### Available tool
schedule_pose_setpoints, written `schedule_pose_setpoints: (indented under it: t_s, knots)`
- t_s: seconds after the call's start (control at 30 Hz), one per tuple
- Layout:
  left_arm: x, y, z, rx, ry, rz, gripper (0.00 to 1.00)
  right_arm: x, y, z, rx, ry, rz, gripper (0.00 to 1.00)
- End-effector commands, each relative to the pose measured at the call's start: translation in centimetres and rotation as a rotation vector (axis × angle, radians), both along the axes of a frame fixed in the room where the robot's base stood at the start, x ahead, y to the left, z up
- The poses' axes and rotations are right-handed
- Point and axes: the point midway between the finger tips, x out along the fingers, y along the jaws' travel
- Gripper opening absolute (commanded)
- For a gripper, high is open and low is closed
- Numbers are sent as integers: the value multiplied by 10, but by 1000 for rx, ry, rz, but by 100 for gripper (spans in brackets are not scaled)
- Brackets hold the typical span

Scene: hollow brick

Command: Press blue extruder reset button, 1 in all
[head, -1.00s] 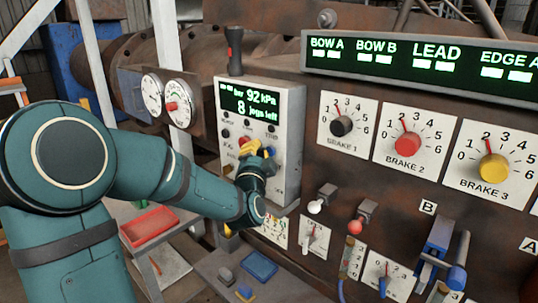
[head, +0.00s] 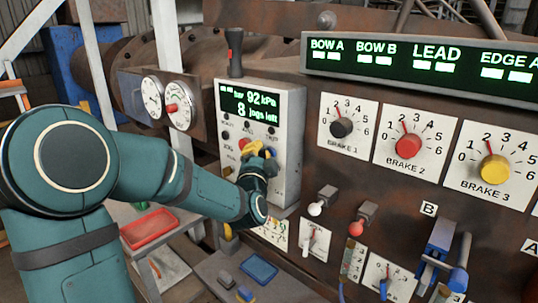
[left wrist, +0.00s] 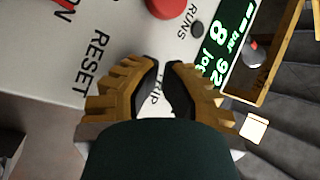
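The grey control box (head: 290,140) has a green-lit display reading 92 kPa and 8 jogs left. A small blue patch (head: 272,151), seemingly the blue button, shows beside the fingers and is mostly covered. In the left wrist view the fingertips (left wrist: 163,66) are close together over the box face (left wrist: 125,30), with a thin gap and nothing held. RESET, TRIP and RUNS labels show there, but no blue button is visible. I cannot tell whether the fingers touch the box. My right gripper is out of view.
A red button (head: 244,143) is close to the fingers and also shows in the left wrist view (left wrist: 166,6). A black-handled lever (head: 235,50) rises behind the box. Brake dials (head: 342,127) and small levers (head: 318,206) are to the right. A red tray (head: 148,229) lies below.

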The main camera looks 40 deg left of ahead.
Motion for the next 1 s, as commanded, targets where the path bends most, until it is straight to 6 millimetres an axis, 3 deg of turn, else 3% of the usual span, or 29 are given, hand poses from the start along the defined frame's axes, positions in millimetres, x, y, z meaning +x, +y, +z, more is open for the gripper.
schedule_pose_setpoints:
  t_s: [0.57,1.0]
  knots:
    - [3,-1,0,0,0,-1,0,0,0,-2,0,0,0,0]
    - [-14,1,0,0,0,-1,0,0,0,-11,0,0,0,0]
